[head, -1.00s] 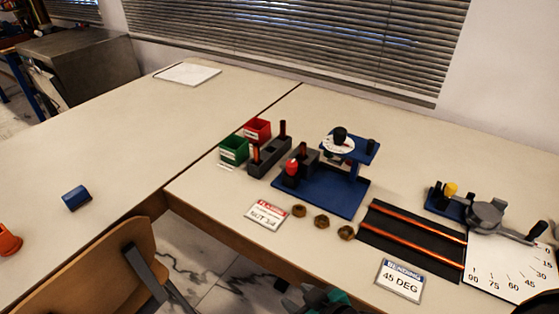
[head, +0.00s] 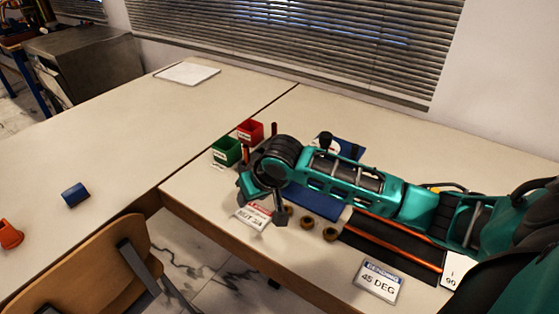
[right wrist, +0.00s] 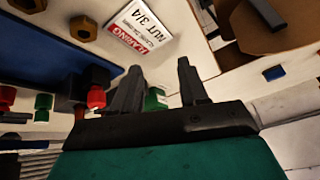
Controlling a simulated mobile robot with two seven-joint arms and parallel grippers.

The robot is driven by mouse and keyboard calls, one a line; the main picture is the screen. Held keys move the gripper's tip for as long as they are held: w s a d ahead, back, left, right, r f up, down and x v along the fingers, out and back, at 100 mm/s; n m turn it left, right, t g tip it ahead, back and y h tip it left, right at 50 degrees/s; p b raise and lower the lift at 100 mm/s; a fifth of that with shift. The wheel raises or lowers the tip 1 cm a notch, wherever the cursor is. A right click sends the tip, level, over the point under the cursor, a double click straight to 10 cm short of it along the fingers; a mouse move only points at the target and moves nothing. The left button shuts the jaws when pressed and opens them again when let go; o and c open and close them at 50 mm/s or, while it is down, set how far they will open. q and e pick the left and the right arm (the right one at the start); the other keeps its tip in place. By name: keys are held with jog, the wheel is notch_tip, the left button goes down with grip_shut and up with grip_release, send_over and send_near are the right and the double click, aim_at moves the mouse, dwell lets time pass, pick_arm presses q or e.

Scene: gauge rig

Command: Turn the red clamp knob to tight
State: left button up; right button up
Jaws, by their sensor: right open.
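The red clamp knob (right wrist: 95,97) shows in the right wrist view, left of my right gripper's fingers and apart from them. In the head view my right arm hides it. The blue base plate (head: 316,203) that carries the clamp is partly covered by the arm; it also shows in the right wrist view (right wrist: 45,58). My right gripper (right wrist: 158,80) is open with nothing held between its fingers. In the head view it hangs over the front left end of the blue plate, by the flaring sign (head: 253,215). My left gripper is out of view.
Brass nuts (head: 307,223) lie in front of the plate. A black mat with copper tubes (head: 395,248) and a bending sign (head: 381,281) are at right. The left table is mostly clear.

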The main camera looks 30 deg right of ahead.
jog(key=w+d+r+m+g+h, duration=0.1)
jog(key=w+d+r+m+h, duration=0.25)
jog(key=d+r, duration=0.65)
jog(key=shift+y, duration=0.35)
jog(key=x, duration=0.8)
jog(key=s+x, duration=0.1)
jog(key=x, duration=0.3)
jog(key=shift+w+d+f+p, duration=0.15)
jog(key=shift+d+f+p, duration=0.1)
jog(key=shift+f+p, duration=0.15)
jog(key=shift+m, duration=0.25)
jog(key=c, duration=0.7)
